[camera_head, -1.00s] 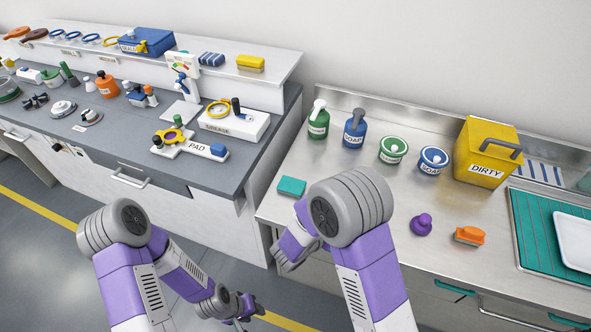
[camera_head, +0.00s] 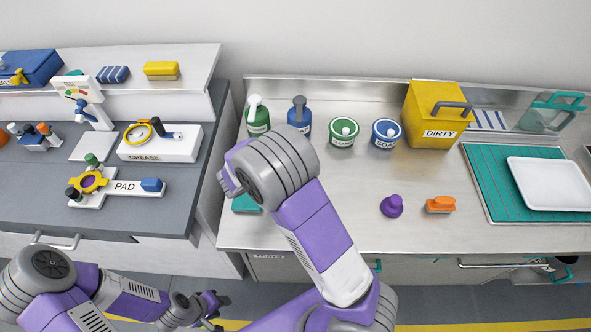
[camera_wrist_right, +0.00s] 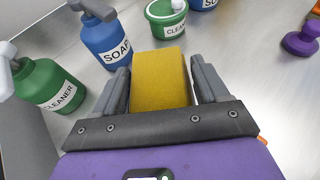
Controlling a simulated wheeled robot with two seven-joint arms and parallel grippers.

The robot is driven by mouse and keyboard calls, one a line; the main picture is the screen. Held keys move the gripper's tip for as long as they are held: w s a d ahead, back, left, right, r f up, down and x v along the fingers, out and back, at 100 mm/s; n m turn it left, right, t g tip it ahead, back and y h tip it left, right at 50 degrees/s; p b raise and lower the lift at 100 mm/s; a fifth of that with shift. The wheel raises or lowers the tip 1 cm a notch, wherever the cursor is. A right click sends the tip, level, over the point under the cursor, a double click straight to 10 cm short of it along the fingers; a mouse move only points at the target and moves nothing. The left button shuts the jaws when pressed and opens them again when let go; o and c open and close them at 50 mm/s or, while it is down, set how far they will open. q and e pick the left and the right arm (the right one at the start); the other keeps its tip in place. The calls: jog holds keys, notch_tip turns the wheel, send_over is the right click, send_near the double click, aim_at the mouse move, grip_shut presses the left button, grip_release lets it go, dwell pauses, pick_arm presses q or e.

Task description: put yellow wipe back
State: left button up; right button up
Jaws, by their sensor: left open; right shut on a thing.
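In the right wrist view a yellow wipe (camera_wrist_right: 160,82) sits between the two fingers of my right gripper (camera_wrist_right: 160,88), which is shut on it. It is above the steel counter, near the soap and cleaner bottles. Another yellow block (camera_head: 161,70), like a wipe, lies on the raised white shelf at left, beside a blue striped stack (camera_head: 113,74). My left gripper (camera_head: 208,303) is open and empty, low in front of the grey-topped bench.
The steel counter (camera_head: 330,220) holds a green cleaner bottle (camera_head: 258,118), a blue soap bottle (camera_head: 299,116), two tubs, a yellow DIRTY box (camera_head: 425,106), a purple knob (camera_head: 392,206) and an orange brush (camera_head: 440,204). A teal block (camera_head: 245,204) is partly hidden by my right arm.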

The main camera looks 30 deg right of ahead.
jog(key=shift+w+d+r+m+g, duration=0.15)
jog(key=shift+d+r+m+g, duration=0.25)
jog(key=shift+d, duration=0.45)
jog(key=shift+w+d, duration=0.1)
jog(key=shift+d, duration=0.2)
notch_tip(320, 180, down, 10)
jog(key=b, duration=0.4)
jog(key=shift+w+r, duration=0.1)
jog(key=shift+r, duration=0.15)
jog(key=shift+r, duration=0.1)
jog(key=o, duration=0.6)
jog(key=shift+f, duration=0.25)
jog(key=o, duration=0.5)
